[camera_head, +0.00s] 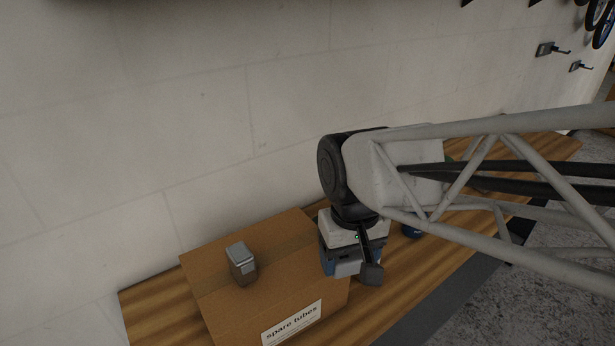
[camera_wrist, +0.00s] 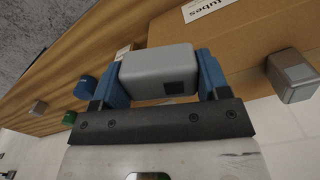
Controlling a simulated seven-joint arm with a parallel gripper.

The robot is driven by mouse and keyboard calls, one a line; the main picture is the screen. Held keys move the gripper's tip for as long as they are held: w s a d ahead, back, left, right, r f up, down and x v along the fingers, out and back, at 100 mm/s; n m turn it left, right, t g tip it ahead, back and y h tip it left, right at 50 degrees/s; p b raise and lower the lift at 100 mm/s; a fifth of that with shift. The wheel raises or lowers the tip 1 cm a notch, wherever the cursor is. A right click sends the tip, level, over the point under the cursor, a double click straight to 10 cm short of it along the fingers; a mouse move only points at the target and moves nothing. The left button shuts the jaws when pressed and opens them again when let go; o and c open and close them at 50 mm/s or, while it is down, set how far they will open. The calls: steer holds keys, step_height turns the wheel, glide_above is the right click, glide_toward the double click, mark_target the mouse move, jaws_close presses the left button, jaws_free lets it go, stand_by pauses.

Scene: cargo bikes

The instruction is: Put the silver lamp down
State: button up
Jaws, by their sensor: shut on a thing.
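My gripper (camera_wrist: 162,76) has blue fingers and is shut on the silver lamp (camera_wrist: 158,70), a rounded grey block with a small dark square on its face. In the head view my gripper (camera_head: 345,266) hangs by the right end of the cardboard box (camera_head: 217,277); the lamp is hard to make out there. In the wrist view the held lamp overlaps the box's edge; I cannot tell whether it touches anything.
A second, brown-and-silver lamp (camera_head: 242,262) stands on the box labelled "spare tubes". The box sits on a wooden bench (camera_head: 432,276) against a pale wall. Blue (camera_wrist: 85,87), green (camera_wrist: 69,117) and brownish (camera_wrist: 39,107) small items stand farther along the bench, with bare wood around.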

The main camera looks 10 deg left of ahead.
steer(key=s+a+n, duration=0.1)
steer(key=s+n, duration=0.3)
steer(key=s, duration=0.6)
steer(key=shift+a+r, duration=0.2)
steer(key=shift+r, duration=0.25)
glide_above(289, 263)
steer(key=shift+s+d+f, duration=0.25)
steer(key=shift+s+f, duration=0.1)
steer(key=shift+f, duration=0.35)
steer(key=shift+w+a, duration=0.25)
steer(key=shift+w, duration=0.1)
steer(key=shift+f, duration=1.8)
steer(key=shift+f, duration=0.2)
